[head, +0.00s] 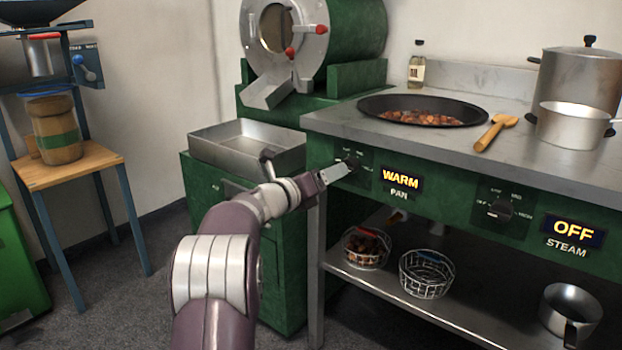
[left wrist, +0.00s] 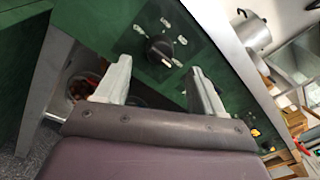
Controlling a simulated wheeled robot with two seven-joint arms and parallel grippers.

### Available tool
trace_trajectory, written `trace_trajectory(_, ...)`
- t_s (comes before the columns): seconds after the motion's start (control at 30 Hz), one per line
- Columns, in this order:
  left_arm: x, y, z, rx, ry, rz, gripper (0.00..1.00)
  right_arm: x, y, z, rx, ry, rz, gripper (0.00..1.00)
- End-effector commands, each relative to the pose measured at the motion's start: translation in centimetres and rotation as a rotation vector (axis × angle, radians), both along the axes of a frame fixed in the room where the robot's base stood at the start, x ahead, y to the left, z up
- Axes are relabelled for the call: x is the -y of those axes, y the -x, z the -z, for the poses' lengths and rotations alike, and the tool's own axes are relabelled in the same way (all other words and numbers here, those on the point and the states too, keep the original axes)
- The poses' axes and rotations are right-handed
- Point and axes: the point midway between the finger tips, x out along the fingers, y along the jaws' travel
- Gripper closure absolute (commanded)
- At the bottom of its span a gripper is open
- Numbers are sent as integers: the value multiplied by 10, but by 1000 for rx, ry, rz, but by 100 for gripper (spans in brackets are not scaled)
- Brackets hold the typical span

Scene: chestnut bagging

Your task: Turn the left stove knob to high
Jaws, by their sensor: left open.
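The left stove knob (head: 353,161) is black and sits on the green stove front, beside a lit display (head: 401,180) that reads WARM above the word PAN. My left gripper (head: 336,172) is at this knob and partly covers its panel in the head view. In the left wrist view the knob (left wrist: 159,49) shows just beyond the two open fingertips of my left gripper (left wrist: 158,66), roughly between them. I cannot tell whether the fingers touch it. My right gripper is not in view.
A second knob (head: 500,209) sits to the right, beside a display (head: 573,231) reading OFF above STEAM. A pan (head: 372,104) of chestnuts, a wooden scoop (head: 492,133) and pots stand on the stove top. Wire baskets (head: 427,275) stand on the shelf below. A metal tray (head: 225,150) is at left.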

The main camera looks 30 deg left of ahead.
Motion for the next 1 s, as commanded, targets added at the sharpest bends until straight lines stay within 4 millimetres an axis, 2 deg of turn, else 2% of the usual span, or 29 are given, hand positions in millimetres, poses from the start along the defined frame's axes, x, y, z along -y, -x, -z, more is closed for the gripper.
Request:
trace_trajectory(0.1,-6,31,-5,0,1,-4,31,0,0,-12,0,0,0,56)
trace_trajectory(0.3,-10,61,-2,0,1,-1,31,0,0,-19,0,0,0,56)
trace_trajectory(0.87,-10,65,0,0,1,1,31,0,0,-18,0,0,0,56)
trace_trajectory(0.97,-14,65,2,-21,68,-17,31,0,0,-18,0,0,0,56)
trace_trajectory(1.0,-23,64,6,-46,147,-64,31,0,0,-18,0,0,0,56)
